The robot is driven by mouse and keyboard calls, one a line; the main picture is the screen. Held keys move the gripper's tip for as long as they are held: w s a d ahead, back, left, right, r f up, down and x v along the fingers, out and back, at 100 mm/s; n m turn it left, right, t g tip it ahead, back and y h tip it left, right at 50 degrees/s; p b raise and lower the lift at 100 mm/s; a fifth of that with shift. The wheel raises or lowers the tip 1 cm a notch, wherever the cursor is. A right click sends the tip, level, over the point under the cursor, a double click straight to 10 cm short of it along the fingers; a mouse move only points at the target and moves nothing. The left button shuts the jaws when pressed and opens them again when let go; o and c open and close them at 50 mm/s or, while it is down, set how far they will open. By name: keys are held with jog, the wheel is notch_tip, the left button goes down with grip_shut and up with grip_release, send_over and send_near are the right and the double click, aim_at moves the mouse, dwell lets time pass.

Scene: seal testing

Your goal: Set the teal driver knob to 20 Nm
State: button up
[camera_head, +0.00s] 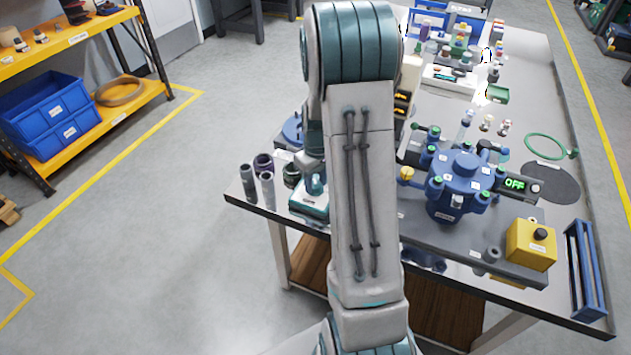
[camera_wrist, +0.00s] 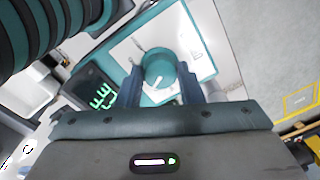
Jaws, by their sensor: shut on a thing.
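The teal driver knob (camera_wrist: 158,68) is in the middle of the wrist view, round, with a white pointer mark on its face. My gripper (camera_wrist: 160,88) has its two dark fingers on either side of the knob and is shut on it. The knob sits on a white panel with a teal border (camera_wrist: 203,55). Beside it, a dark display (camera_wrist: 92,92) shows green digits, turned and too small to read surely. In the head view, a teal and white device (camera_head: 310,203), likely the driver, stands at the table's near left corner, partly hidden by my arm.
Several dark and grey sockets (camera_head: 267,187) stand left of the device, near the table edge. Right of my arm are a blue valve body (camera_head: 460,185) with green-marked ports, a display reading OFF (camera_head: 515,184) and a yellow box (camera_head: 530,245). My arm hides the table's middle.

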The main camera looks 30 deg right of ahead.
jog(key=m, duration=0.3)
jog(key=shift+m+b, duration=0.3)
jog(key=shift+m, duration=0.1)
jog(key=m, duration=0.3)
jog(key=shift+m, duration=0.3)
jog(key=m, duration=0.5)
jog(key=shift+m+t+p, duration=0.35)
jog(key=shift+m+t, duration=0.05)
jog(key=shift+s, duration=0.1)
jog(key=o, duration=1)
jog(key=shift+c, duration=0.2)
notch_tip(320, 180, up, 14)
jog(key=shift+s+d+p, duration=0.2)
jog(key=shift+s+p, duration=0.1)
jog(key=shift+p, duration=0.1)
jog(key=shift+f, duration=0.1)
